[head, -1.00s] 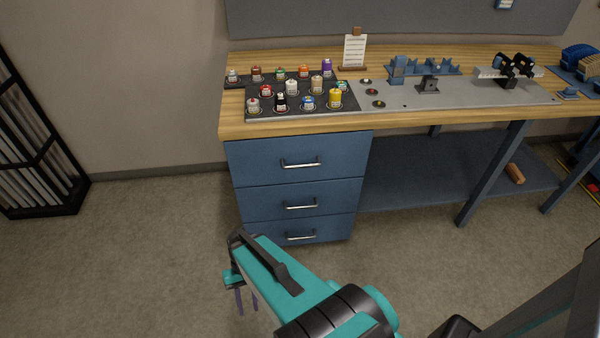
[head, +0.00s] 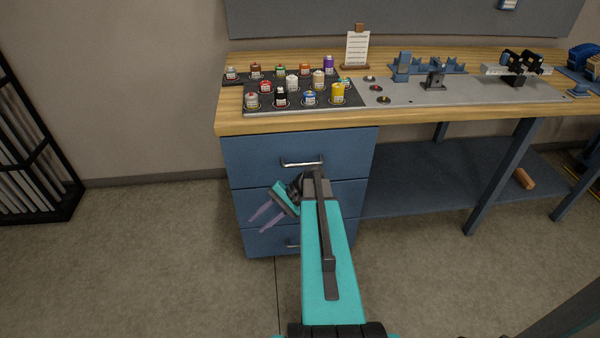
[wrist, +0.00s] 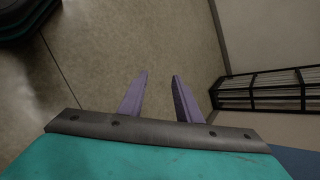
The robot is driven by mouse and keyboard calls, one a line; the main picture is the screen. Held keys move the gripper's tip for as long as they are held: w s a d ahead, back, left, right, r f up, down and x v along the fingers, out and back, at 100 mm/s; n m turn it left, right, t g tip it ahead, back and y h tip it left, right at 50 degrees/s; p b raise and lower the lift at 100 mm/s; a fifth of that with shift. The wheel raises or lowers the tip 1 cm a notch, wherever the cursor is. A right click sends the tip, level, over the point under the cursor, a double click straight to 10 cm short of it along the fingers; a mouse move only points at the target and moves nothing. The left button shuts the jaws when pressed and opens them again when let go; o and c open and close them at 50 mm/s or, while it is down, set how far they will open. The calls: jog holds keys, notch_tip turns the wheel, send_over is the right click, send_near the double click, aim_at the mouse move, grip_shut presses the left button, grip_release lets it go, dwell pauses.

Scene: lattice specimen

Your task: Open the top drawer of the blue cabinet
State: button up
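The blue cabinet (head: 240,170) stands under the left end of the wooden bench, with three drawers. My arm hides the middle drawer's handle and part of the bottom one's. In the wrist view my gripper's two purple fingers (wrist: 158,95) are spread with nothing between them, over bare floor.
Paint jars stand on a dark tray (head: 355,104) on the bench top (head: 230,118). A black rack (head: 38,150) of rods stands at the left and also shows in the wrist view (wrist: 265,92). The floor (head: 150,250) between rack and cabinet is clear.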

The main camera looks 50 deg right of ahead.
jog(key=d+r+m+t+b, duration=0.2)
jog(key=d+r+t, duration=0.15)
jog(key=d, duration=0.55)
jog(key=m+t+b, duration=0.3)
jog(key=t+b, duration=0.2)
jog(key=b, duration=0.1)
send_near(309, 164)
jog(key=shift+s+r+h, duration=0.3)
jog(key=shift+s+h, duration=0.2)
jog(key=shift+s, duration=0.15)
jog(key=shift+d, duration=0.1)
jog(key=b+x, duration=0.1)
jog(key=x, duration=1.2)
jog(key=shift+w+a, duration=0.2)
jog(key=shift+w, duration=0.1)
